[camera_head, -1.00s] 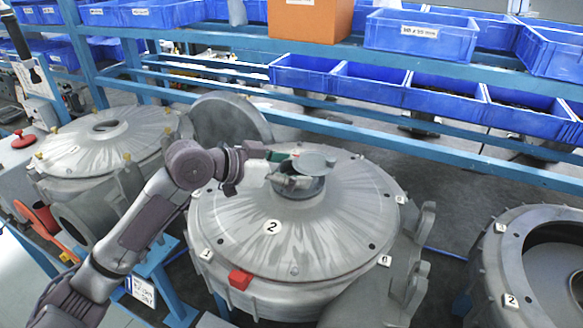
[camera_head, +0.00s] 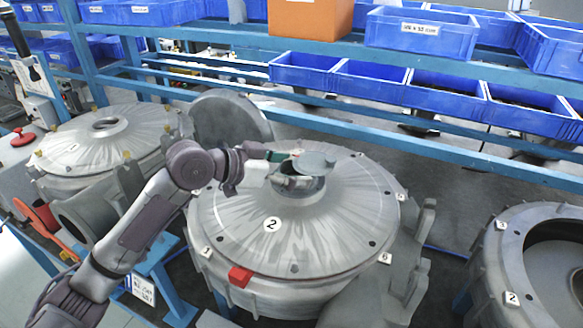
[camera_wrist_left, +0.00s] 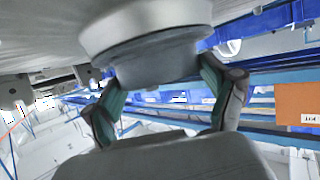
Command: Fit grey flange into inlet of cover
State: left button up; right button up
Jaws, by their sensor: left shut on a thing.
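The large round grey cover (camera_head: 330,239), marked with a 2, lies on its housing in the middle of the head view. Its inlet (camera_head: 299,195) is the raised round collar at the top centre. My left gripper (camera_head: 287,168) reaches in from the left and is shut on the grey flange (camera_head: 316,161). The flange's disc is right above the inlet, and I cannot tell whether its lower part is inside the collar. In the left wrist view, the flange (camera_wrist_left: 150,50) sits between the two green-padded fingers of the left gripper (camera_wrist_left: 160,78). My right gripper is not in view.
A second housing with a lid (camera_head: 105,140) stands at the left. An open ring-shaped housing (camera_head: 535,265) is at the right. A round grey disc (camera_head: 230,120) stands behind the cover. Blue shelf rails (camera_head: 430,150) with blue bins (camera_head: 440,98) run behind.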

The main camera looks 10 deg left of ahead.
pick_arm(q)
jog(key=o, duration=1.2)
jog(key=v, duration=1.2)
jog(key=shift+r, duration=0.1)
